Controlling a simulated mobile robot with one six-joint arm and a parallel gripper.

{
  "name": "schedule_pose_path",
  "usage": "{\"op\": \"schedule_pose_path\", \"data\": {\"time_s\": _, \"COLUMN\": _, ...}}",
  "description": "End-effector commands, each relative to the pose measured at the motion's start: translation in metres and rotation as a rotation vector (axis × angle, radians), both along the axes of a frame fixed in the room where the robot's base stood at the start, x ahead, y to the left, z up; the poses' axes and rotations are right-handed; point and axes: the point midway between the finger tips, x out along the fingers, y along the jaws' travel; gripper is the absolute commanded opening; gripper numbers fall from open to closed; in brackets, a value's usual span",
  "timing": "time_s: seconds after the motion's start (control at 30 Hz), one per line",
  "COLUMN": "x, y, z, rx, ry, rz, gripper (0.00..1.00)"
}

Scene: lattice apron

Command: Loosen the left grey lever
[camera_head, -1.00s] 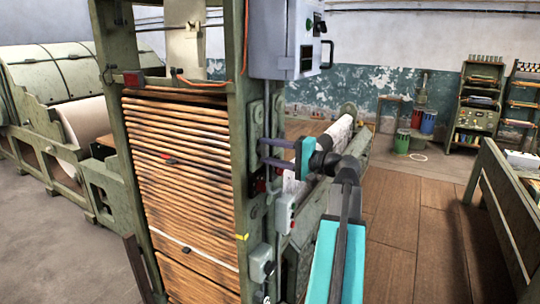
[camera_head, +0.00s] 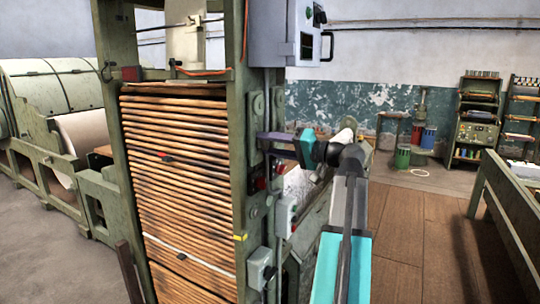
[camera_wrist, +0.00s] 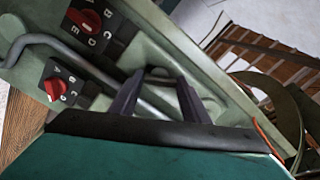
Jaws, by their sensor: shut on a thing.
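The grey lever (camera_wrist: 82,62) is a bent metal rod in front of a green machine panel in the wrist view. It runs from the upper left down between the two dark fingers of my gripper (camera_wrist: 155,88). The fingers are shut on it, though the exact contact is hard to see. In the head view, my gripper (camera_head: 264,137) reaches left to the green upright post (camera_head: 238,170). The lever is too small and covered to make out there. I cannot make out a second grey lever.
Two red knobs (camera_wrist: 84,18) (camera_wrist: 55,89) with letter markings sit on dark plates beside the lever. A grey control box (camera_head: 283,30) hangs above my gripper. A small switch box (camera_head: 286,217) is below it. Open wooden floor (camera_head: 415,220) lies to the right.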

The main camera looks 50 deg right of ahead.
Motion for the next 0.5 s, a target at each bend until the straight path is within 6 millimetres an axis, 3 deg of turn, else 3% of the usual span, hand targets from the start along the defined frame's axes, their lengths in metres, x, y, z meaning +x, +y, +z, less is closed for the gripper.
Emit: {"op": "schedule_pose_path", "data": {"time_s": 0.5, "x": 0.0005, "y": -0.0008, "z": -0.0047, "rx": -0.289, "ry": -0.071, "rz": -0.001, "gripper": 0.20}}
